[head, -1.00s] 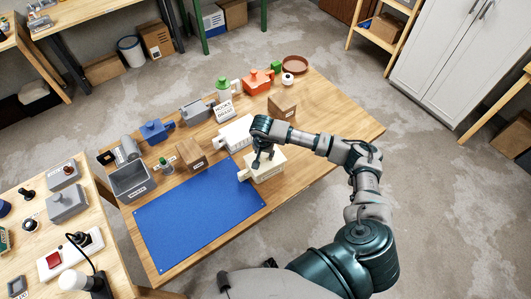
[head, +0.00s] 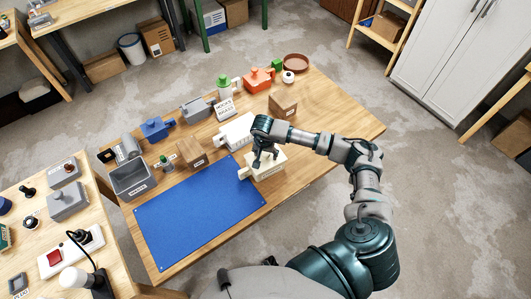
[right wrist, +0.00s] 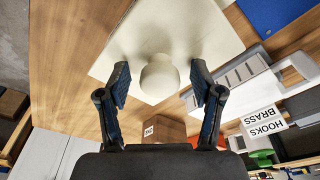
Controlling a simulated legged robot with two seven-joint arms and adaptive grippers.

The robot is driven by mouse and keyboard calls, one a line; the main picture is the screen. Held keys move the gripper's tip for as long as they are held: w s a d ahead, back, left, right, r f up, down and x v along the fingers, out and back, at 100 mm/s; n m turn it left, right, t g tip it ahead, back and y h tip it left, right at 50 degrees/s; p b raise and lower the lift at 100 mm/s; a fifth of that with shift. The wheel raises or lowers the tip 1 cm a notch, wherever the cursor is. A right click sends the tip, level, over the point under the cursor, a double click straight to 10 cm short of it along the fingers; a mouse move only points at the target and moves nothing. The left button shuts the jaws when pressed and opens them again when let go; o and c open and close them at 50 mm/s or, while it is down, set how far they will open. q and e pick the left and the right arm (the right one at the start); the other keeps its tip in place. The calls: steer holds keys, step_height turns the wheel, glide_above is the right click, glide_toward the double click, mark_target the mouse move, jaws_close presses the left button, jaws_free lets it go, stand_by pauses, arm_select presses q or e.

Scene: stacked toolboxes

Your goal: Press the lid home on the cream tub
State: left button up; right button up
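The cream tub (head: 268,172) stands on the wooden table just right of the blue mat, partly hidden under my right gripper. In the right wrist view its cream lid (right wrist: 118,50) fills the top middle, with a round knob (right wrist: 160,78) on it. My right gripper (head: 264,163) is above the lid. In the right wrist view its two fingers (right wrist: 160,82) are spread on either side of the knob, with gaps on both sides. I cannot tell how the lid sits on the rim. My left gripper is not in view.
A white box (head: 236,132) stands close behind the tub, and a brown box (head: 283,104) stands farther back. A "HOOKS BRASS" sign (right wrist: 265,122) is near the white box. The blue mat (head: 200,208) is bare. Several toolboxes line the table's back.

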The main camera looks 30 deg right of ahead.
mark_target(265, 156)
step_height(265, 156, up, 12)
steer(key=s+a, duration=0.1)
steer(key=shift+f, duration=0.15)
stand_by(0.3)
steer(key=shift+s+a, duration=0.1)
